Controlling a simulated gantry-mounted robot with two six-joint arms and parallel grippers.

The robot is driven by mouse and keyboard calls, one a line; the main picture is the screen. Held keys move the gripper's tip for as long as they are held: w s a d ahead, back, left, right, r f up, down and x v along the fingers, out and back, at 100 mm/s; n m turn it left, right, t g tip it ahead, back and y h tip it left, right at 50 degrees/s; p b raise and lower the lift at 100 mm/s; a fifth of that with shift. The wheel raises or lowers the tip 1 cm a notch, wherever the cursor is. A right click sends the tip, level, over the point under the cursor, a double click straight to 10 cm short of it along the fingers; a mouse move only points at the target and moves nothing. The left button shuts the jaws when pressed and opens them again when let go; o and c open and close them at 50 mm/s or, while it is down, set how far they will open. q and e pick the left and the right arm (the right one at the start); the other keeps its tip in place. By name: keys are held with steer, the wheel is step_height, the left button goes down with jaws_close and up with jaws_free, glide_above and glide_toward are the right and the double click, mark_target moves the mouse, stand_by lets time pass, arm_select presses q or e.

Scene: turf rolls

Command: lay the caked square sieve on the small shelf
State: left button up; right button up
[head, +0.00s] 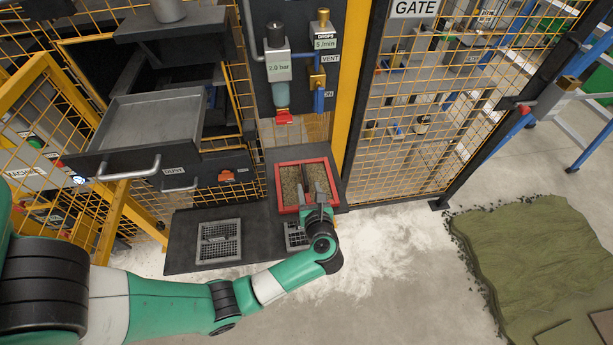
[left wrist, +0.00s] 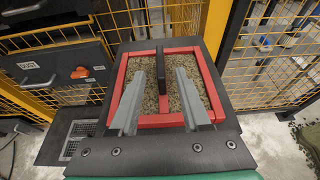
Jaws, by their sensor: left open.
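The square sieve has a red frame (head: 280,187) filled with speckled tan caked matter. It lies on a dark plate (head: 285,155) below the gauge panel. A low dark shelf (head: 185,240) with grey grates stands in front and to the left. My right gripper is out of view.
A grey tray drawer (head: 150,120) with a bar handle juts out at the left. Yellow mesh fencing (head: 410,170) stands behind and to the right. White powder (head: 375,245) covers the floor, and green turf (head: 540,260) lies at the right.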

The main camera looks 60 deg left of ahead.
arm_select(q)
steer(key=v, duration=0.5)
steer(key=shift+p, duration=0.3)
